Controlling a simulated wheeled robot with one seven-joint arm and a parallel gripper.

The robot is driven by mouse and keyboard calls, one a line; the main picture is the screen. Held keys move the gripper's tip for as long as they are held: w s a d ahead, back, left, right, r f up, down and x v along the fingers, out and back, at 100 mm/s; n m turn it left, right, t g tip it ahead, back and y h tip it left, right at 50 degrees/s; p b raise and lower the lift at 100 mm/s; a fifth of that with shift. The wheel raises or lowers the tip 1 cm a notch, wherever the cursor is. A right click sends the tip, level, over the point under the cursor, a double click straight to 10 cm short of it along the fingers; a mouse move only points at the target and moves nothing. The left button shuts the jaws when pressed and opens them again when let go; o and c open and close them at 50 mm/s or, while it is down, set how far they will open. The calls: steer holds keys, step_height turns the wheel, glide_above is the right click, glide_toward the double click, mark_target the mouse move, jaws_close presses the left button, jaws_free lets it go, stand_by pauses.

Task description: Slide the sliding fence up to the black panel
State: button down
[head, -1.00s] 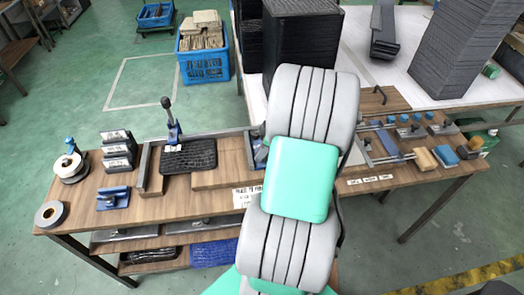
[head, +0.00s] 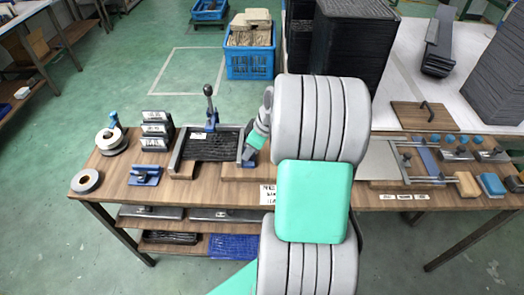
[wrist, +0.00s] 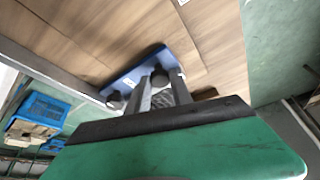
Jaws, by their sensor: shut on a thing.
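The black panel (head: 213,147) lies flat in the wooden fixture on the bench, close to the grey fixed fence (head: 176,156) on its left. The sliding fence (head: 247,156), blue and grey, stands at the panel's right edge. From the head view I cannot tell whether they touch. My gripper (head: 256,141) is shut on the sliding fence, partly hidden by my arm. In the wrist view, my gripper's fingers (wrist: 160,95) are at the blue part of the fence (wrist: 149,66), over wood. The grip point is partly hidden there.
A toggle clamp (head: 211,112) stands upright behind the panel. Tape rolls (head: 109,140), dark labelled blocks (head: 156,130) and a blue bracket (head: 145,175) sit to the left. Another fixture with rods (head: 415,165) lies right of my arm. Tall black stacks (head: 335,50) stand behind.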

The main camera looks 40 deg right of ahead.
steer(key=c, duration=1.1)
jaws_free()
steer(key=shift+c, duration=0.2)
steer(key=v, duration=0.7)
steer(key=shift+s+r, duration=0.15)
steer(key=shift+r, duration=0.2)
